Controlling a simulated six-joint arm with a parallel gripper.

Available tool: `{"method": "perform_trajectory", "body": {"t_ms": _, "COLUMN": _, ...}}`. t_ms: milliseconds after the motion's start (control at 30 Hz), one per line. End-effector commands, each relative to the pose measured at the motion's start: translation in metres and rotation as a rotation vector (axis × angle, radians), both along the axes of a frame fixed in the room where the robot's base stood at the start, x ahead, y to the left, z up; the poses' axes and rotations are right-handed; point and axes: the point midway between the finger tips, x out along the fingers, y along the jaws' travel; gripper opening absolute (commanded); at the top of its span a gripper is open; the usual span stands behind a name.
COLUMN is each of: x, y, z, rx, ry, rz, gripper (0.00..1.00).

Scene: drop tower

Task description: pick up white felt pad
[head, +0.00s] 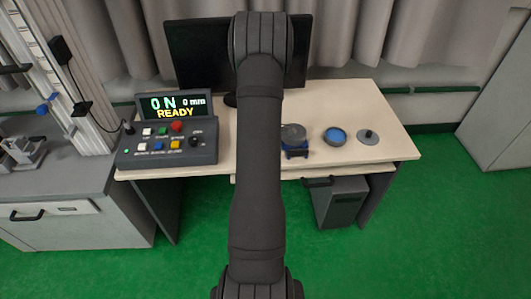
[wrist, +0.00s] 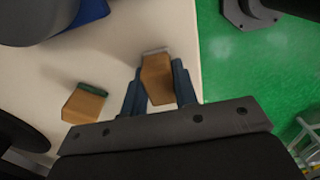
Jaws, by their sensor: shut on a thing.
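The white felt pad (wrist: 155,51) shows in the wrist view as a pale strip on the far end of a tan block. My gripper (wrist: 157,66) has its two dark fingers on either side of this block and is shut on it. The block is close to the table's edge; I cannot tell whether it touches the tabletop. A second tan block with a green pad (wrist: 86,103) lies to the left, apart from my gripper. In the head view my arm hides the gripper and both blocks.
On the table (head: 218,120) stand a control box (head: 168,150) reading READY, a monitor (head: 195,55), a blue stand with a grey disc (head: 293,135), a blue-topped dish (head: 336,136) and a grey knobbed disc (head: 368,136). Green floor (wrist: 240,70) lies beyond the table edge.

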Motion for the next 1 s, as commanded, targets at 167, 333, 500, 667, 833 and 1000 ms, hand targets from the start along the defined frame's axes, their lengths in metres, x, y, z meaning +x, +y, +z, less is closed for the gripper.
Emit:
{"method": "perform_trajectory", "body": {"t_ms": 167, "x": 0.000, "y": 0.000, "z": 0.002, "rx": 0.000, "ry": -0.001, "rz": 0.000, "gripper": 0.04}}
{"method": "perform_trajectory", "body": {"t_ms": 333, "x": 0.000, "y": 0.000, "z": 0.014, "rx": 0.000, "ry": -0.002, "rz": 0.000, "gripper": 0.04}}
{"method": "perform_trajectory", "body": {"t_ms": 500, "x": 0.001, "y": 0.000, "z": 0.043, "rx": 0.000, "ry": -0.005, "rz": 0.000, "gripper": 0.04}}
{"method": "perform_trajectory", "body": {"t_ms": 667, "x": -0.022, "y": -0.030, "z": 0.064, "rx": 0.000, "ry": -0.002, "rz": -0.005, "gripper": 0.04}}
{"method": "perform_trajectory", "body": {"t_ms": 833, "x": -0.045, "y": -0.060, "z": 0.086, "rx": 0.000, "ry": -0.002, "rz": -0.004, "gripper": 0.04}}
{"method": "perform_trajectory", "body": {"t_ms": 1000, "x": -0.062, "y": -0.081, "z": 0.101, "rx": 0.000, "ry": -0.001, "rz": -0.003, "gripper": 0.04}}
